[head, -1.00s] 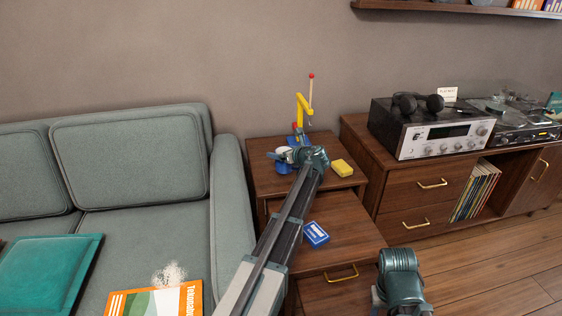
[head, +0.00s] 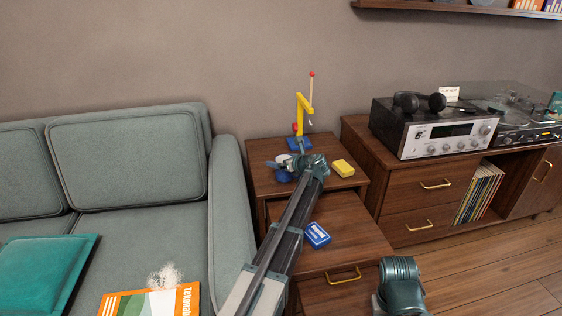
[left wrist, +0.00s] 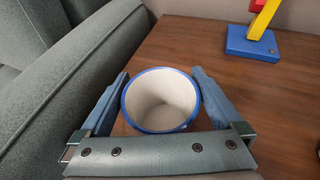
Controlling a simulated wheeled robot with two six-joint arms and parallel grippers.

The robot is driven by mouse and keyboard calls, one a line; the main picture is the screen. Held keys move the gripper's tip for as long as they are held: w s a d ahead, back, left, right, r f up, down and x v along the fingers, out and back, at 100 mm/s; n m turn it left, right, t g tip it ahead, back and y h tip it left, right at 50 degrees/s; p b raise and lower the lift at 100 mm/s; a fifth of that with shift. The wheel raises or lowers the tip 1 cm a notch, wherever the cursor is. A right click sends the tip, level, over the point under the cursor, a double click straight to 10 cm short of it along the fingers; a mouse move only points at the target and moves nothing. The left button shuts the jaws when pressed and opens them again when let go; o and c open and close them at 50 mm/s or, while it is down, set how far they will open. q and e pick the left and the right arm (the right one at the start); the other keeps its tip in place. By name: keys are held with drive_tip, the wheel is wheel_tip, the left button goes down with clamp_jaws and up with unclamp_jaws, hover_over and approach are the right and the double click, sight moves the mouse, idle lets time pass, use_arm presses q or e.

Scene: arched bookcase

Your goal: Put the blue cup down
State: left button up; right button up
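The blue cup (head: 283,176) has a white inside and a blue rim. It is upright at the left part of the upper wooden side table (head: 332,181). In the left wrist view the cup (left wrist: 160,101) sits between the two fingers of my left gripper (left wrist: 160,85), which are close against its sides. I cannot tell whether its base touches the tabletop, because the cup hides it. My left forearm covers part of the table in the head view. My right arm shows at the bottom right, but its gripper is not visible.
A toy crane (head: 299,118) on a blue base stands behind the cup. A yellow block (head: 343,168) lies to the right. A blue card box (head: 317,235) lies on the lower table (head: 352,232). The grey sofa (head: 232,205) borders the table on the left.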

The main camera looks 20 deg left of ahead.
use_arm(q)
drive_tip(key=shift+r, duration=0.15)
use_arm(e)
drive_tip(key=shift+r, duration=0.1)
use_arm(q)
drive_tip(key=p+v, duration=0.5)
drive_tip(key=v, duration=0.7)
use_arm(e)
wheel_tip(320, 180, up, 5)
drive_tip(key=shift+d+f, duration=0.1)
drive_tip(key=shift+f, duration=0.05)
